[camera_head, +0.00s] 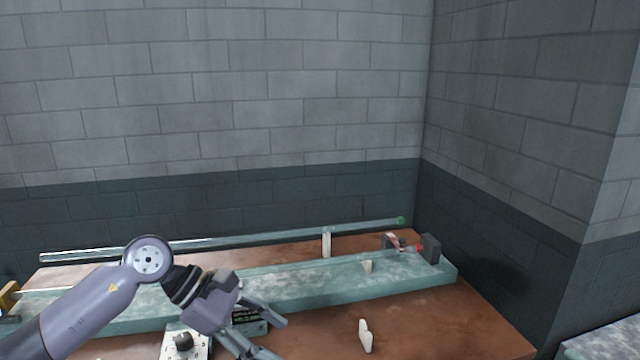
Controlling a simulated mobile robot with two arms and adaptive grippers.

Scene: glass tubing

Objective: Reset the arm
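My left arm comes in from the left. Its gripper (278,340) is low in the picture, with its two fingers spread apart and no object between them. It is over the front of the brown table (440,320), in front of the teal slab (320,285). My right gripper is not in view. A long glass tube (290,235) with a green right end lies along the back. A thinner clear tube (330,262) runs above the slab toward a red tip (419,247) at a dark block (430,248).
White supports stand behind the slab (326,244), on it (367,266) and in front of it (365,336). A white box with a black knob (185,343) is below the gripper's left side. A brick wall (230,90) closes the back. The table's front right is clear.

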